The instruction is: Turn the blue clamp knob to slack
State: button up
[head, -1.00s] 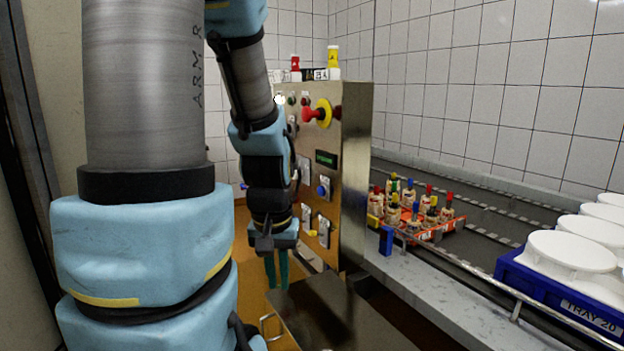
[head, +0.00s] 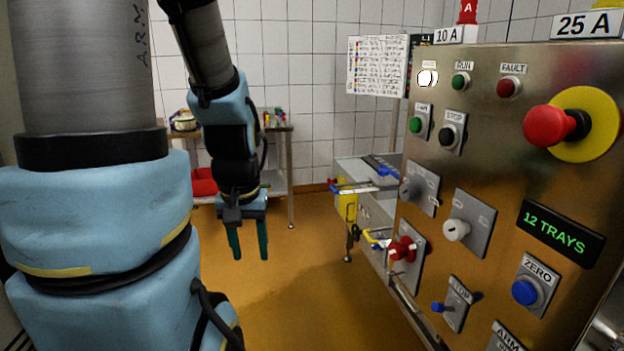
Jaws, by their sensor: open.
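My gripper (head: 250,254) hangs fingers-down with its two dark green fingers apart and nothing between them. It is in open air left of the control panel, over the orange floor. Blue parts show on a metal bench or machine behind the panel's left edge: a small blue end (head: 335,186) on a rod and a blue piece (head: 382,166) on top. I cannot tell whether either is the clamp knob. The panel also has a blue ZERO button (head: 524,291) and a small blue-tipped lever (head: 438,307); neither is marked as a clamp.
The steel control panel (head: 480,140) fills the right side, with a red emergency button (head: 548,125), grey and white selector knobs and a red knob (head: 402,249) jutting out. A side table (head: 290,170) with containers stands at the back wall. The floor (head: 285,290) between is clear.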

aim_at(384, 173)
jog(key=i, duration=0.95)
jog(key=i+j, duration=0.1)
jog(key=i, duration=0.85)
jog(key=i+j+z, duration=0.1)
jog(key=i+z, duration=0.35)
jog(key=i+j+z, duration=0.85)
jog(key=i+l, duration=0.1)
